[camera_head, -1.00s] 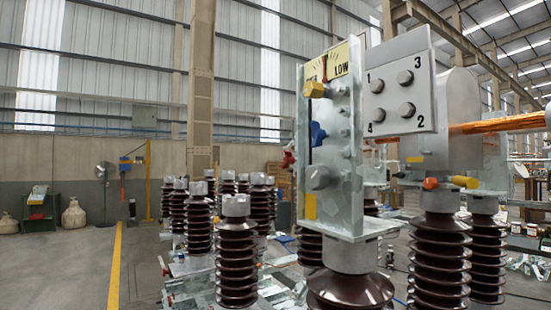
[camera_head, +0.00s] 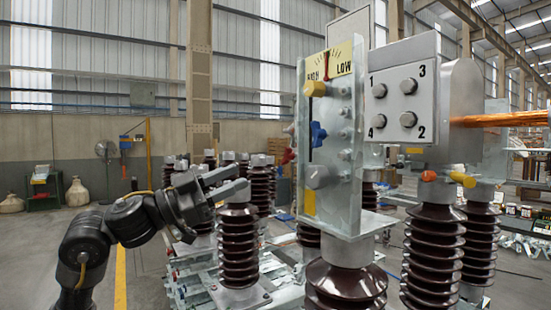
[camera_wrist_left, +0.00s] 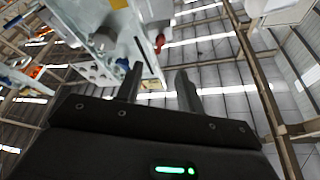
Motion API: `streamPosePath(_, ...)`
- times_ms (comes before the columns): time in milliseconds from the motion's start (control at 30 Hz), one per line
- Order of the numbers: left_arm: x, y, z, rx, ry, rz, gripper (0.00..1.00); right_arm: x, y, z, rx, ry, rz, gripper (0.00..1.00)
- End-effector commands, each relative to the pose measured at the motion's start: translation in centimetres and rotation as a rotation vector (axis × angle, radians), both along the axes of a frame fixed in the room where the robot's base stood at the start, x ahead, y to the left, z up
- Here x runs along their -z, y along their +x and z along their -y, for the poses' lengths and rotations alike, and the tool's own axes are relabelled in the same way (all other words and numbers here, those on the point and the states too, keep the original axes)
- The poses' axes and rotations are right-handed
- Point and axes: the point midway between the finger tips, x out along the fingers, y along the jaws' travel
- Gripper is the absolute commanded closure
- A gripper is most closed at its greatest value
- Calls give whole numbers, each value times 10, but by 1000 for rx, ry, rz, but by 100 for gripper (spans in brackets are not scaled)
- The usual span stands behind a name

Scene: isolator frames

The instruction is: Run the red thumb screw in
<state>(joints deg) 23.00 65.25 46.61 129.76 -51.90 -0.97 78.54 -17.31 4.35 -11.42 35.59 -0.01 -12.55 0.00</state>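A small red screw head (camera_head: 288,156) sticks out from the left edge of the upright metal panel (camera_head: 329,222). In the left wrist view a red knob (camera_wrist_left: 160,40) shows at the edge of the fixture, beyond the fingertips. My left gripper (camera_head: 242,179) is left of the panel and slightly lower than the red screw, with its fingers pointing right. The fingers are apart and empty, and in the left wrist view nothing is between them (camera_wrist_left: 159,74). The red screw is apart from the fingers. My right gripper is not in view.
The panel carries a yellow knob (camera_head: 315,89), a blue star knob (camera_head: 318,134) and a grey knob (camera_head: 317,176). A plate with numbered bolts (camera_head: 404,84) stands to the right, with orange (camera_head: 429,176) and yellow (camera_head: 462,179) handles below. Brown ribbed insulators (camera_head: 238,247) stand below and behind my gripper.

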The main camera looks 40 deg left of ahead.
Motion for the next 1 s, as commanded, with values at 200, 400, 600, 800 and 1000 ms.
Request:
streamPosePath(200, -5, 2, 4, 1, 3, 2, 63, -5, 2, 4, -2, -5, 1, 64)
streamPosePath(400, -18, 24, 14, 2, 2, 1, 63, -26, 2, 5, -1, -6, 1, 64)
streamPosePath(600, -31, 53, 29, 3, -1, 3, 63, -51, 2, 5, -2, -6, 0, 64)
streamPosePath(800, -39, 77, 41, 1, -2, 4, 63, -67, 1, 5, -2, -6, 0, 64)
streamPosePath(1000, -39, 88, 46, 0, 1, 3, 63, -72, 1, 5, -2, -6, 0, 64)
